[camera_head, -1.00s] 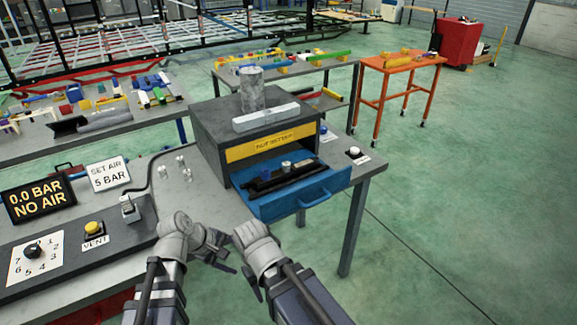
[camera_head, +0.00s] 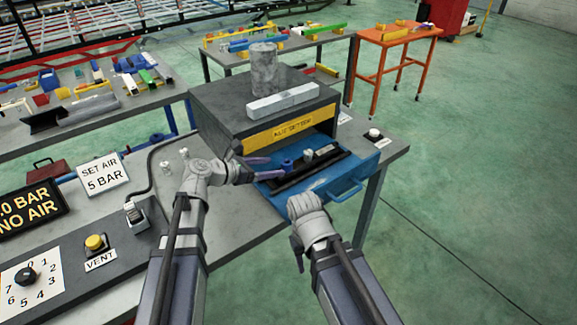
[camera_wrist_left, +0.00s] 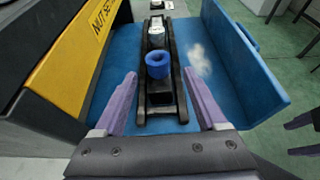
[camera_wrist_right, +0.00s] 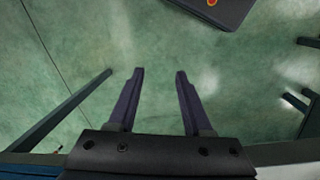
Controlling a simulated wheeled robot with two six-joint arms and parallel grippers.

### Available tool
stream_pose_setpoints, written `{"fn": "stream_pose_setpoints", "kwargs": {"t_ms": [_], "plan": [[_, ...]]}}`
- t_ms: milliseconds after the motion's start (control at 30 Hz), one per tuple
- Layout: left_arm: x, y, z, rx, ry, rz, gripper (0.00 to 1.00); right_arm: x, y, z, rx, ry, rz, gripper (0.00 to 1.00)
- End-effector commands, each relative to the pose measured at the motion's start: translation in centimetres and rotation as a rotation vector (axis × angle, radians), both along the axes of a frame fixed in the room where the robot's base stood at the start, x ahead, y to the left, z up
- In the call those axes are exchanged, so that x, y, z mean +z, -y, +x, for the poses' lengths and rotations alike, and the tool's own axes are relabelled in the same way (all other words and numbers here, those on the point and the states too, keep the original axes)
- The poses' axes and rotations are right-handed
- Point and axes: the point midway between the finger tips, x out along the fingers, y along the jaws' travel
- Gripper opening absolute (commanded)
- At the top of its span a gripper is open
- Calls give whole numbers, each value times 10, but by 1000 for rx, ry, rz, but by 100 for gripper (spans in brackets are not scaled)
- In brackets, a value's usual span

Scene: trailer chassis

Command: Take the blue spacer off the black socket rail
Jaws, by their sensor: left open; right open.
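The blue spacer (camera_wrist_left: 158,65) is a short ring with a dark hole, seated on the black socket rail (camera_wrist_left: 181,97) inside the open blue drawer (camera_wrist_left: 250,65). In the head view the spacer (camera_head: 287,165) sits toward the rail's left part. My left gripper (camera_head: 262,166) is open at the left of the drawer. In the left wrist view its purple fingers (camera_wrist_left: 160,95) stand on either side of the rail, short of the spacer and apart from it. My right gripper (camera_wrist_right: 158,75) is open and empty, pointing at the green floor in front of the bench.
The dark cabinet (camera_head: 215,108) with a yellow label strip (camera_head: 290,132) stands right behind the drawer. A silvery socket (camera_wrist_left: 157,32) sits on the rail beyond the spacer. The drawer's front wall and handle (camera_head: 346,190) stick out over the bench edge.

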Motion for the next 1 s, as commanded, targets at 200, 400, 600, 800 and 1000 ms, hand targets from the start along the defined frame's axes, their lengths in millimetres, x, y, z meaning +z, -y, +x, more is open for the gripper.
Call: {"fn": "stream_pose_setpoints", "kwargs": {"t_ms": [200,400,600,800,1000], "plan": [[-5,10,7,-2,1,2,74,-5,0,0,0,0,0,50],[-11,20,17,-4,1,2,74,-11,0,0,0,0,0,50],[-22,41,35,-5,1,3,74,-22,0,0,0,0,0,50],[-23,48,38,-2,1,3,74,-23,0,0,0,0,0,50],[-23,47,38,-2,1,3,63,-22,0,0,0,0,0,50]]}}
